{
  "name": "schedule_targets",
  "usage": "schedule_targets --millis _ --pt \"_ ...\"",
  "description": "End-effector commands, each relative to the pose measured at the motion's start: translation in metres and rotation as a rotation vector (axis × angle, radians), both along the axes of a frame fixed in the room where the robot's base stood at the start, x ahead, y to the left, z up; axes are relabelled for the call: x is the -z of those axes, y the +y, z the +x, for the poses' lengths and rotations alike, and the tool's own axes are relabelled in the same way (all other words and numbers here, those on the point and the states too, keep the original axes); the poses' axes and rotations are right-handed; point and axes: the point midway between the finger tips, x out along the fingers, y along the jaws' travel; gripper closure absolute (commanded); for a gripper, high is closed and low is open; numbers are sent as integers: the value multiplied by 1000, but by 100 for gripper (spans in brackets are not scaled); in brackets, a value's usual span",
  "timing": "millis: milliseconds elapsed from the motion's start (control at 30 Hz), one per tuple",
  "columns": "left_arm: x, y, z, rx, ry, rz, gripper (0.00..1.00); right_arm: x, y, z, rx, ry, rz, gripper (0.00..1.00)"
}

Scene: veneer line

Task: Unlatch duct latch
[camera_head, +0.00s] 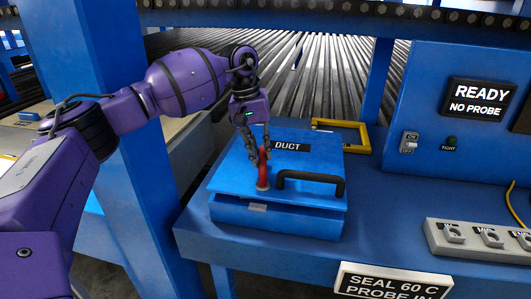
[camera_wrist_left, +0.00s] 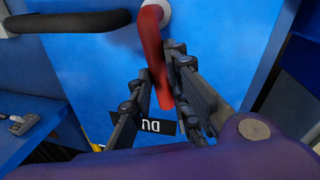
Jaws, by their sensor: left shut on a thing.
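The duct latch is a red lever (camera_head: 263,168) on a round pale pivot, on top of a blue box lid (camera_head: 235,172) labelled DUCT. My left gripper (camera_head: 262,155) is over the lid with its fingers around the lever's far end, shut on it. In the left wrist view the red lever (camera_wrist_left: 152,45) runs from its pivot down between the two dark fingers (camera_wrist_left: 165,100). Part of the lever is hidden by the fingers. A black handle (camera_head: 312,180) is fixed on the lid to the right of the latch. My right gripper is not in view.
A yellow frame (camera_head: 364,138) lies behind the box. A blue panel with a READY NO PROBE display (camera_head: 479,97) stands at the right. A grey socket strip (camera_head: 475,240) is at the right front. A blue post (camera_head: 100,110) stands behind my left arm.

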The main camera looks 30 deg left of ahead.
Motion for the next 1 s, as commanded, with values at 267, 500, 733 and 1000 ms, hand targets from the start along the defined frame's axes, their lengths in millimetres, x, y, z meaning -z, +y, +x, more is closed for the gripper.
schedule_targets --millis 267,500,733,1000 --pt "0 -1 1 56 0 -1 100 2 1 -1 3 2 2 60" --pt "0 -2 1 64 -1 -1 100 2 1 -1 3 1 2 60" --pt "0 -2 1 64 -1 -1 76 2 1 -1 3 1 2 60" --pt "0 -2 1 61 0 -1 64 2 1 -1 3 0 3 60"
